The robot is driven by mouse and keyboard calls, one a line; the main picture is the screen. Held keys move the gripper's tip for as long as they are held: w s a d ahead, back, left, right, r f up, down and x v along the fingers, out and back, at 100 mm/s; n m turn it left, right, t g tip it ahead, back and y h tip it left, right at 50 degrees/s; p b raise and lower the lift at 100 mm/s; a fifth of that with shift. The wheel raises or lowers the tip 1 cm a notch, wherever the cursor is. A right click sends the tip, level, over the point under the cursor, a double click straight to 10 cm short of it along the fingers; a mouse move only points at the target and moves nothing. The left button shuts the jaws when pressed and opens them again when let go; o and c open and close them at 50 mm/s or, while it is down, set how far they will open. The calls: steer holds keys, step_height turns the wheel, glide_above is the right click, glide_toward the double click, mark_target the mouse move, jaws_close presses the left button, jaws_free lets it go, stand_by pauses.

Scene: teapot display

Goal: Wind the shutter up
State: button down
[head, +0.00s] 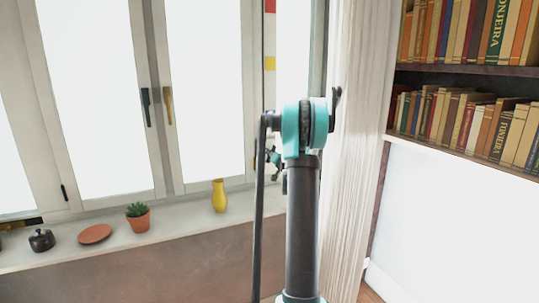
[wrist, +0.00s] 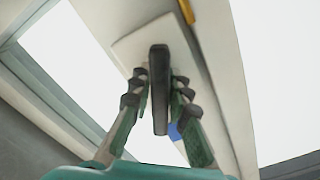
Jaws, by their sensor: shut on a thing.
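My gripper (wrist: 156,88) is shut on a dark, narrow, handle-like bar (wrist: 158,65) in the wrist view, with a finger on each side of it. The bar stands in front of a pale frame or plate (wrist: 130,42). I cannot tell whether the bar belongs to the shutter. In the head view my gripper (head: 273,160) is small, near the right window frame, and partly hidden by my arm; the bar cannot be made out there. No shutter slats can be made out; the window panes (head: 95,90) are bright white.
Black (head: 146,106) and yellow (head: 168,105) handles are on the window frames. The sill (head: 175,213) holds a yellow vase (head: 219,196), potted plant (head: 138,217), terracotta dish (head: 95,234) and dark pot (head: 41,240). A pale column (head: 358,150) and bookshelf (head: 465,70) stand right.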

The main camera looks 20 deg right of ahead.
steer(key=m, duration=1.2)
steer(key=shift+m, duration=0.4)
steer(key=m, duration=1.2)
steer(key=shift+d, duration=0.1)
steer(key=shift+m, duration=0.4)
steer(key=c, duration=0.7)
jaws_free()
steer(key=s, duration=1.2)
steer(key=shift+d, duration=0.15)
